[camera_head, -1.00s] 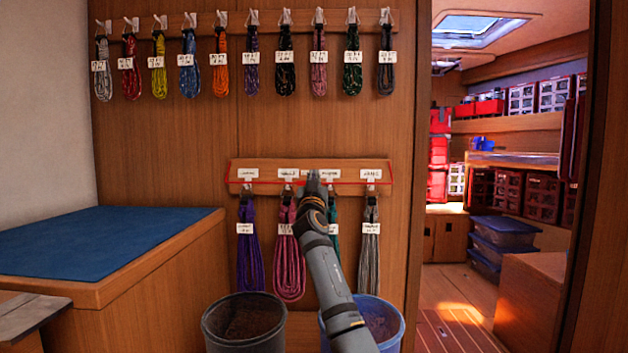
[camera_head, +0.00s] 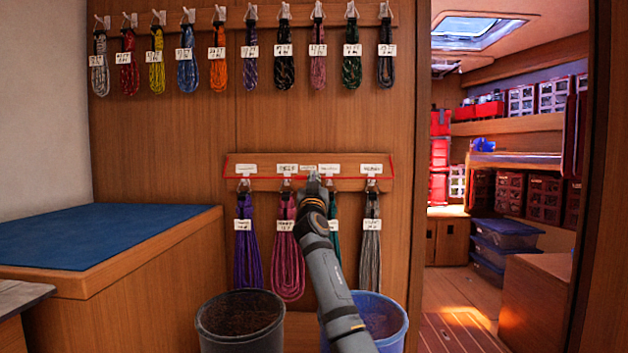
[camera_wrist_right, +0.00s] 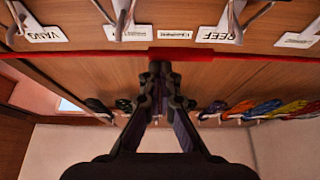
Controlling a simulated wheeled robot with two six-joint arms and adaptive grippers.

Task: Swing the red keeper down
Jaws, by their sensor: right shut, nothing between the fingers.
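The red keeper (camera_head: 262,178) is a thin red bar running level across the front of the lower wooden hook board (camera_head: 232,168), with its ends bent up at the board's sides. It spans the top of the right wrist view (camera_wrist_right: 235,56). My right gripper (camera_head: 314,178) is shut and empty at the bar's middle; its fingertips (camera_wrist_right: 160,68) are close against the bar, but I cannot tell whether they touch. My right forearm hides part of the teal coil (camera_head: 334,222). My left gripper is not in view.
Purple (camera_head: 246,260), pink (camera_head: 287,262) and grey (camera_head: 370,250) coils hang from the lower board. Below stand a dark bin (camera_head: 212,333) and a blue bin (camera_head: 392,338). Several coils hang on the upper rail (camera_head: 170,20). A blue-topped bench (camera_head: 90,235) stands left; a doorway opens right.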

